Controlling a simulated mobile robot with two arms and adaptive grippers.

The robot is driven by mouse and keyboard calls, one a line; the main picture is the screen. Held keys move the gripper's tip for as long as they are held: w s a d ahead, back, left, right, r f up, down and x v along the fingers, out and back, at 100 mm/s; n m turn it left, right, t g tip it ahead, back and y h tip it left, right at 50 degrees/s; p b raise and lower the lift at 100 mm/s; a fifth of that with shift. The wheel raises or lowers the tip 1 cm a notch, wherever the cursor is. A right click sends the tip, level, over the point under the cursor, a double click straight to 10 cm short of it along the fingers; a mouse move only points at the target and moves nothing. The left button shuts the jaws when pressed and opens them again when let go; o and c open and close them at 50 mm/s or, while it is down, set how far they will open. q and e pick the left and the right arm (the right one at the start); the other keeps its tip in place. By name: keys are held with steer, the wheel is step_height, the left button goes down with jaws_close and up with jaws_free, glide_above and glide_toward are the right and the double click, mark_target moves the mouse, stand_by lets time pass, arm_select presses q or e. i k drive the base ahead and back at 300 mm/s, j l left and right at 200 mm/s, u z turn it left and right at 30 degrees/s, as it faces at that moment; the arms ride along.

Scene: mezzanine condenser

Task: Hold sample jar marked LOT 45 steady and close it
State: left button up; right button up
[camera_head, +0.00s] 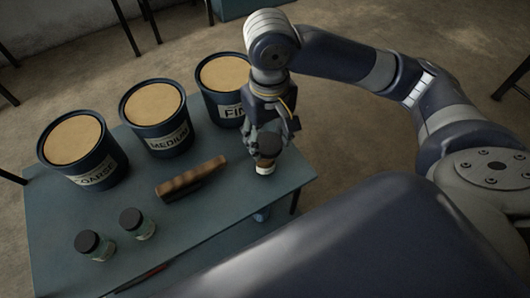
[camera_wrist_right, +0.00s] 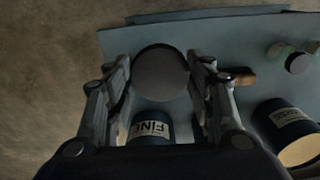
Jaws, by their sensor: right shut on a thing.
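My right gripper (camera_head: 267,138) points down at the right end of the table and is shut on a small jar (camera_head: 264,169). The jar has a dark round lid (camera_wrist_right: 161,72), which sits between the two fingers in the wrist view, and a pale label band. Its label is too small to read, so I cannot tell whether it says LOT 45. The jar looks upright at the table top; I cannot tell whether the lid is fully seated. My left gripper is not in view.
Three dark tubs, COARSE (camera_head: 90,172), MEDIUM (camera_head: 170,140) and FINE (camera_head: 232,112), stand along the table's (camera_head: 215,215) back. A brown ridged block (camera_head: 190,180) lies mid-table. Two dark-lidded jars (camera_head: 97,253) (camera_head: 143,230) stand front left.

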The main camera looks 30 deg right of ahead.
mark_target(264, 168)
steer(key=k+j+z, duration=0.1)
steer(key=j+z, duration=0.15)
steer(key=z, duration=0.15)
steer(key=k+j+z, duration=0.15)
steer(key=z, duration=0.2)
steer(key=k+j+z, duration=0.15)
steer(key=z, duration=0.25)
